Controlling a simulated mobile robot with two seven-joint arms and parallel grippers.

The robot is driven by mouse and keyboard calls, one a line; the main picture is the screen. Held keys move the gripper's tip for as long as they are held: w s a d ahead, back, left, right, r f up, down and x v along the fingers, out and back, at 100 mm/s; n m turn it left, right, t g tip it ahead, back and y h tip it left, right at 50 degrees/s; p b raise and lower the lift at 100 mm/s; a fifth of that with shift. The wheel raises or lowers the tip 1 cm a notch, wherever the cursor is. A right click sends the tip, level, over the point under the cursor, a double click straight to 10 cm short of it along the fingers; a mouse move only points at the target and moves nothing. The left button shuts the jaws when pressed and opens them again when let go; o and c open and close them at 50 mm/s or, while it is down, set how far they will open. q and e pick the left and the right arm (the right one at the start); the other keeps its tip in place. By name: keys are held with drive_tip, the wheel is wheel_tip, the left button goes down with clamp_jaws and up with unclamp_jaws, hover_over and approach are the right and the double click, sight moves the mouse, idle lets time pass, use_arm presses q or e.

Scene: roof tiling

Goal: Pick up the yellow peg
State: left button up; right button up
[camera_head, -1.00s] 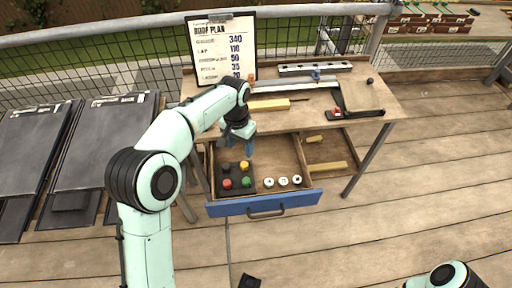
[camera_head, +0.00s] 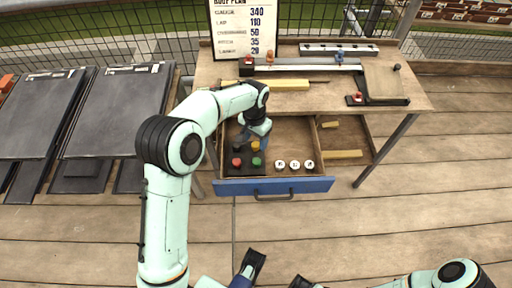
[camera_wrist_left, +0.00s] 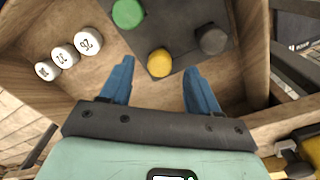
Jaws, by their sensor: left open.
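The yellow peg (camera_head: 255,146) stands on a dark pad (camera_head: 245,170) in the open drawer under the workbench. A red peg (camera_head: 237,162) and a green peg (camera_head: 256,162) stand in front of it. My left gripper (camera_head: 254,136) is over the pad, beside the yellow peg. In the left wrist view, its blue fingers (camera_wrist_left: 158,68) are open and the yellow peg (camera_wrist_left: 160,62) appears between their tips. Whether the tips are down at the peg's height I cannot tell.
Several white numbered discs (camera_head: 294,164) sit in the drawer right of the pad. Wooden drawer walls (camera_wrist_left: 257,60) rise close to the right finger.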

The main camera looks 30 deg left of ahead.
sight(256, 144)
use_arm(q)
wheel_tip(256, 144, down, 2)
drive_tip(key=shift+f, duration=0.2)
use_arm(e)
drive_tip(key=shift+w+f, duration=0.1)
drive_tip(key=shift+f, duration=0.1)
use_arm(q)
drive_tip(key=c, duration=1.1)
drive_tip(key=shift+r, duration=0.1)
